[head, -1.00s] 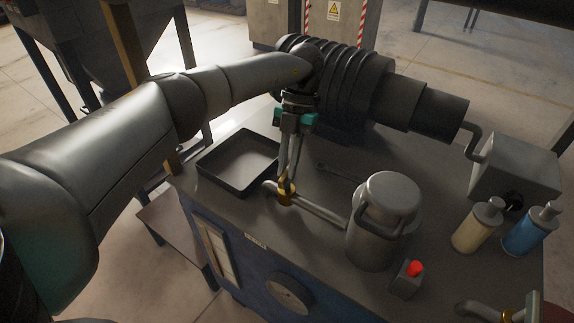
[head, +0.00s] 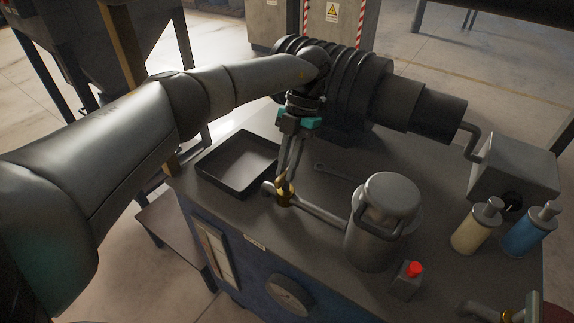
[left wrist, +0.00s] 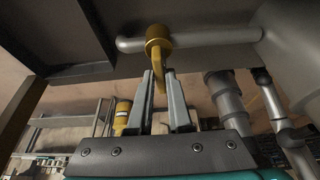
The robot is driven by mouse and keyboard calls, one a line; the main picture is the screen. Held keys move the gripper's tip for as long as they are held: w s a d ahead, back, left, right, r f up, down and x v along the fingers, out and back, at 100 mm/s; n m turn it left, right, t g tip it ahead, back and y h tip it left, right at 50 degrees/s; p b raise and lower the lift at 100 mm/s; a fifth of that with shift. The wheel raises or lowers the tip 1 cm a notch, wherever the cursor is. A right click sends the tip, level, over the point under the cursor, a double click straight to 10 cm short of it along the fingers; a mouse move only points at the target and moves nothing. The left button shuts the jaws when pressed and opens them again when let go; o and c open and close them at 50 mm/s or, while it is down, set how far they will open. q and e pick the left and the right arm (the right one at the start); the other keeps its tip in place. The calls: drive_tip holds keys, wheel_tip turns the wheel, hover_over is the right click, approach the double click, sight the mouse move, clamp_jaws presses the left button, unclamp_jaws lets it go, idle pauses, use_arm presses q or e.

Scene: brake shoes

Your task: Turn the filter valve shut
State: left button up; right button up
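The valve (head: 284,196) is a brass fitting on a grey pipe (head: 322,215) that runs to a grey metal canister (head: 382,225) on the bench. My left gripper (head: 285,178) reaches down to it from above. In the left wrist view, the brass valve (left wrist: 158,38) sits on the pipe (left wrist: 215,36), and its curved lever (left wrist: 161,78) lies between the fingertips of my left gripper (left wrist: 161,80). The lever's far end is partly hidden by the fingers. My right gripper is not in view.
A black tray (head: 205,177) lies left of the valve, and a wrench (head: 335,172) behind it. A red button box (head: 408,279), cream bottle (head: 470,235) and blue bottle (head: 525,235) stand to the right.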

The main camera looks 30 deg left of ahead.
use_arm(q)
drive_tip(key=o, duration=0.4)
drive_tip(key=v, duration=1.2)
idle(0.6)
